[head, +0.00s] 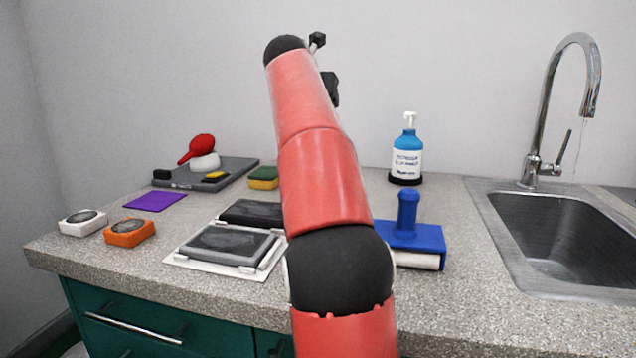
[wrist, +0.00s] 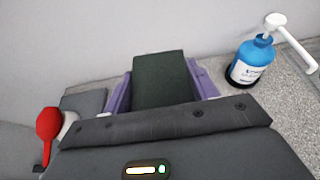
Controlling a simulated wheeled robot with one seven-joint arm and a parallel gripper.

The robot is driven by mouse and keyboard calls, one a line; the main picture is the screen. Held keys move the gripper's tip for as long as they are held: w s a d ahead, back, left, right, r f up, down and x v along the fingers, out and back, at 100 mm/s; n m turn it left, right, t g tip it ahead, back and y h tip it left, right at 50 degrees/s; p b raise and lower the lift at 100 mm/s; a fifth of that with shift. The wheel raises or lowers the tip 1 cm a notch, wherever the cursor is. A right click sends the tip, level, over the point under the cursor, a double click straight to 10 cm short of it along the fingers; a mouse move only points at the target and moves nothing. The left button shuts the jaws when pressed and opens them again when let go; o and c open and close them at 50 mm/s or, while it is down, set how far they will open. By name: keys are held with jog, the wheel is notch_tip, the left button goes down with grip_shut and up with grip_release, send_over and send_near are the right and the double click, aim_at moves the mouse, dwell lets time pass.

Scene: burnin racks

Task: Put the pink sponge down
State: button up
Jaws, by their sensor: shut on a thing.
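My gripper (wrist: 162,85) shows in the wrist view, with its purple fingers shut on a sponge-like block (wrist: 161,75). The block's dark green face is toward the camera, and no pink shows on it. The fingers press on its left and right sides. What lies under the block is hidden. In the head view my raised arm stands across the middle, and neither the gripper nor the held block can be made out.
A green-and-yellow sponge (head: 263,178) stands by a grey tray (head: 239,168). A purple cloth (head: 155,201), orange dish (head: 130,232), white dish (head: 83,222), blue pump bottle (head: 407,158), blue-handled tool (head: 408,232) and sink (head: 560,238) are around. Bare counter (head: 455,205) lies left of the sink.

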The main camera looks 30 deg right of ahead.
notch_tip(320, 180, down, 18)
jog(key=b, duration=0.4)
jog(key=shift+f, duration=0.15)
jog(key=shift+c, duration=0.4)
jog(key=o, duration=1)
jog(key=shift+o, duration=0.5)
jog(key=shift+f+b, duration=0.2)
jog(key=shift+b, duration=0.35)
jog(key=v, duration=0.4)
jog(key=r+v, duration=0.1)
jog(key=v, duration=0.1)
jog(key=shift+s+d+r, duration=0.1)
jog(key=shift+s+r, duration=0.05)
jog(key=shift+s, duration=0.05)
jog(key=shift+s+a+r, duration=0.2)
jog(key=shift+s+a, duration=0.2)
jog(key=shift+a, duration=0.05)
